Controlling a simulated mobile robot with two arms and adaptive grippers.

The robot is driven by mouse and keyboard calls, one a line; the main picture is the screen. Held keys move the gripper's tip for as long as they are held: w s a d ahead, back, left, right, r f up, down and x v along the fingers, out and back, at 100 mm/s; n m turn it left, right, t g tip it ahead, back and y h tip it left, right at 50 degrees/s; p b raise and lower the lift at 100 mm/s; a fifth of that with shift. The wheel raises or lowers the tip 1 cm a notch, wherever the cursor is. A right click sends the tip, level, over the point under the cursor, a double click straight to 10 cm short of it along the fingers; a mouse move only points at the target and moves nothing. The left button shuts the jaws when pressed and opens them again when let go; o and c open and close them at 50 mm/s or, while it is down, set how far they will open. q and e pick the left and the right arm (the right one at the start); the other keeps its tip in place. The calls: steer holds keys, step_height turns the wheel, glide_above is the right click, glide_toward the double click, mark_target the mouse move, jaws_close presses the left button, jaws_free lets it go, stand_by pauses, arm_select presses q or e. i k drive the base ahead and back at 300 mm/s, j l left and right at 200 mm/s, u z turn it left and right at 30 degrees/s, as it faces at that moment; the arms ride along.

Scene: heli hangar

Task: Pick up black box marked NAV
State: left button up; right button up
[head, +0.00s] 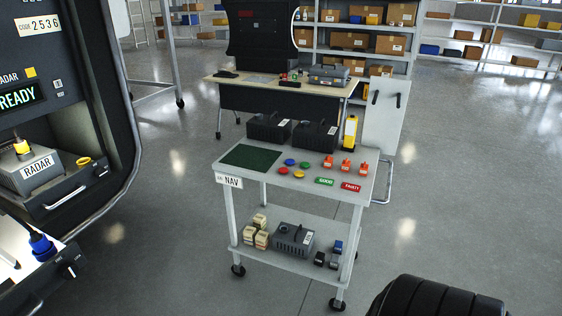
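Two black boxes stand side by side at the back of the cart top, a left one (268,128) and a right one (314,136). I cannot read any marking on either. A white sign reading NAV (229,181) hangs on the front left corner of the cart (262,176), beside a dark green mat (250,156). A dark grey box (293,239) with a handle sits on the lower shelf; its marking is not legible.
At left, a dark panel holds a grey RADAR unit (38,172). Colored discs (299,173), orange-red items (346,165) and GOOD and FAULTY tags (351,187) lie on the cart. A desk (228,85) stands behind. Floor around the cart is mostly clear.

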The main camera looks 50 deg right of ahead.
mark_target(270, 129)
steer(key=z, duration=1.25)
steer(key=i+l+z, duration=0.1)
steer(key=i+l, duration=0.4)
steer(key=i+l+z, duration=0.1)
steer(key=i+l, duration=0.4)
steer(key=i, duration=0.2)
